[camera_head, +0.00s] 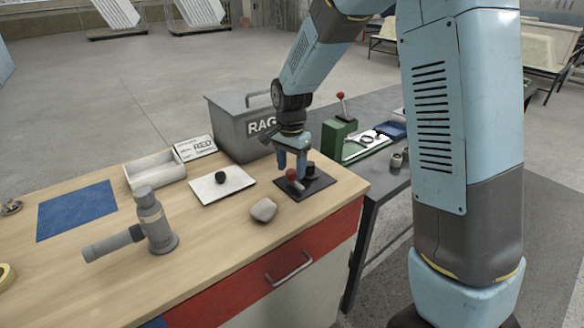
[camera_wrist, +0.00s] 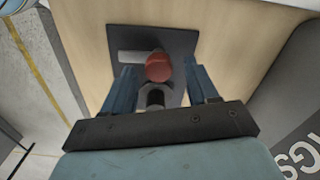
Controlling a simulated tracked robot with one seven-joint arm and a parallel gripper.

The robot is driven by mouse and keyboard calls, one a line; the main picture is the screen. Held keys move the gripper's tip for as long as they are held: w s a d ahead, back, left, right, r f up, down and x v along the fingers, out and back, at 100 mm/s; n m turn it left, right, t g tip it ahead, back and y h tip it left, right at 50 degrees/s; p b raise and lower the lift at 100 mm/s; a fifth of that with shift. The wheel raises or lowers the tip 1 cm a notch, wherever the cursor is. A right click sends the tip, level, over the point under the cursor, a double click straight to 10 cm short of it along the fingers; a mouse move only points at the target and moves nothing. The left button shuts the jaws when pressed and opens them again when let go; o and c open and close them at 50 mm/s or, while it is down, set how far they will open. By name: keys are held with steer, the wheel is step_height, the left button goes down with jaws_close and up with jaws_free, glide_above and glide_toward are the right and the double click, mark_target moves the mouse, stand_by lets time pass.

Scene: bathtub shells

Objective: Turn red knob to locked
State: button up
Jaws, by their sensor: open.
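The red knob (camera_head: 291,175) is on a dark square plate (camera_head: 318,188) near the right end of the wooden bench. In the wrist view the red knob (camera_wrist: 158,67) has a round top and sits beside a grey bar (camera_wrist: 133,56) on the plate (camera_wrist: 188,42). A black cylindrical part (camera_head: 309,169) stands on the same plate; it appears as a dark piece (camera_wrist: 152,96) nearer my gripper. My gripper (camera_head: 291,165) points down over the plate. Its blue fingers (camera_wrist: 158,78) are open on either side of the knob, and I see no contact. Any lock marking is not visible.
A grey rag bin (camera_head: 228,126) stands close behind my gripper. A stone (camera_head: 264,209), a white plate with a black knob (camera_head: 208,190), a white tray (camera_head: 153,170) and a grey pipe fitting (camera_head: 153,222) share the bench. The bench front is clear near the blue mat (camera_head: 77,210).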

steer(key=shift+f, duration=0.35)
